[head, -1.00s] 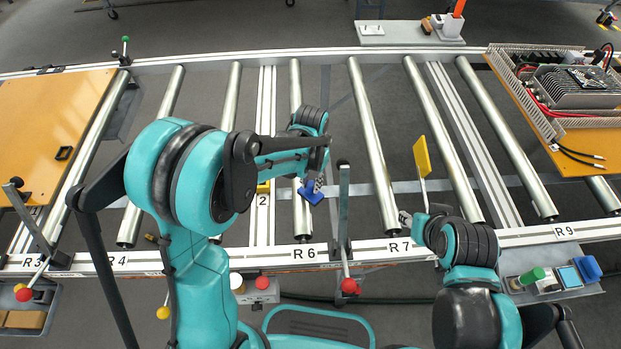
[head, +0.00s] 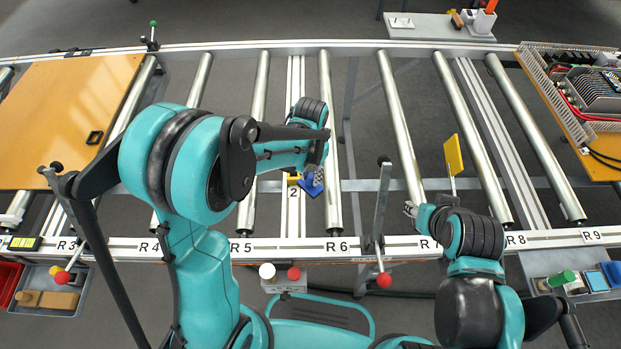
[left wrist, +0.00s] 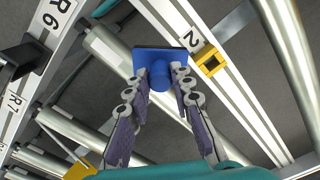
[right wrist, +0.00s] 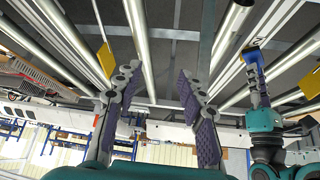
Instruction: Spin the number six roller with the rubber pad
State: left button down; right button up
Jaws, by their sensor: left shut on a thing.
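The number six roller (head: 328,130) is a long steel tube above the R6 label (head: 337,246). My left gripper (head: 317,170) is shut on the blue rubber pad (head: 311,186), which has a flat square face and a round grip. In the left wrist view the pad (left wrist: 165,58) is between the fingertips, and its face overlaps the roller (left wrist: 112,50). In the head view the pad is just left of the roller; I cannot tell whether they touch. My right gripper (right wrist: 160,75) is open and empty, near the R7 roller (head: 400,130).
A yellow flag (head: 453,155) stands on a thin rod near my right gripper. A lever with a red ball (head: 383,280) rises by the front rail, right of R6. A yellow clip (head: 293,178) sits by the "2" label. Boards lie at both ends.

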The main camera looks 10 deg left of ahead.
pick_arm(q)
notch_tip(320, 180, up, 4)
jog(key=shift+s+f+p, duration=0.1)
jog(key=shift+f+p, duration=0.15)
jog(key=shift+p, duration=0.6)
jog(key=shift+a+r, duration=0.1)
jog(key=shift+r, duration=0.25)
jog(key=shift+f, duration=0.1)
